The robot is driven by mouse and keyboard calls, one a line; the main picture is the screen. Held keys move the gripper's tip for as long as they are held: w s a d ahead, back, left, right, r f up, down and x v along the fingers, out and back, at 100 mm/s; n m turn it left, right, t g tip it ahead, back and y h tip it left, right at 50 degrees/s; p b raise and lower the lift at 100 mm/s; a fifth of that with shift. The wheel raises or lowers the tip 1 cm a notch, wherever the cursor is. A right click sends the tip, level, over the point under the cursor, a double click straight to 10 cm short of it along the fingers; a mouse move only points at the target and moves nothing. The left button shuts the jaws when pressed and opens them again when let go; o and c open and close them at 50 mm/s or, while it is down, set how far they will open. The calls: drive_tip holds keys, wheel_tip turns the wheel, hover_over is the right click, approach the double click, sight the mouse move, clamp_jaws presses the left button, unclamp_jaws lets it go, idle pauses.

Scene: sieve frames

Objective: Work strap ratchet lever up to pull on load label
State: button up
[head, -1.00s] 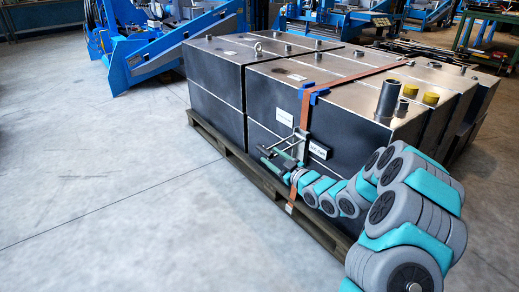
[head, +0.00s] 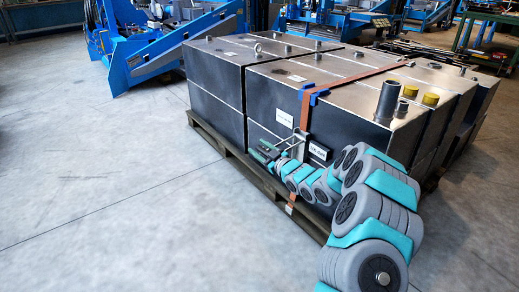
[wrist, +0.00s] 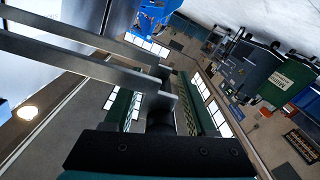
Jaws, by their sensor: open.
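An orange strap (head: 345,81) runs over the dark metal tanks and down their near side. The grey ratchet lever (head: 300,143) stands out from that side, below the blue corner protector (head: 313,97). A black block with a white label (head: 318,152) sits just right of the lever; its print is too small to read. My gripper (head: 264,152) is at the lever's lower left, open and empty.
The tanks stand on a wooden pallet (head: 262,180). Another white label (head: 284,119) is on the tank's side, left of the strap. Blue machinery (head: 165,55) stands behind. The grey floor (head: 110,190) to the left is clear.

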drive_tip(key=c, duration=0.9)
drive_tip(key=shift+f, duration=0.1)
drive_tip(key=shift+s+a, duration=0.15)
drive_tip(key=shift+a, duration=0.1)
idle(0.5)
